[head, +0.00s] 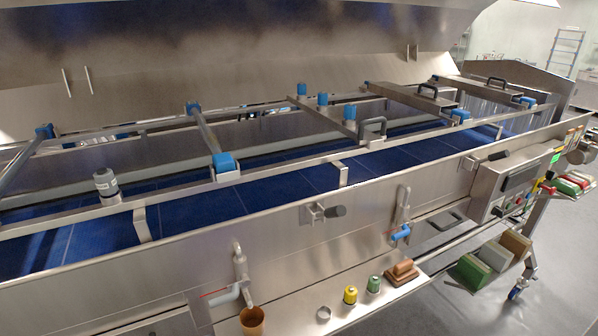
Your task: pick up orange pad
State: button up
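An orange-brown pad-like block (402,274) with a raised, narrower top lies on the steel shelf (385,300) along the front of the conveyor machine. It is the thing in view that best fits the orange pad. Nothing touches it from above. My gripper and arm are not in view.
Left of the block on the shelf are a green-capped jar (374,284), a yellow-capped jar (350,294), a metal ring (323,314) and an orange-brown cup (252,321). A blue-handled valve (400,232) hangs above. Green, white and brown blocks (490,262) are at right.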

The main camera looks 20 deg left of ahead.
aim_at(404, 272)
jog(key=i+j+z, duration=0.1)
jog(key=j, duration=0.25)
jog(key=i+j+z, duration=0.15)
jog(key=j, duration=0.2)
jog(key=i+j+z, duration=0.1)
jog(key=j, duration=0.3)
jog(key=i+j+z, duration=0.15)
jog(key=j, duration=0.25)
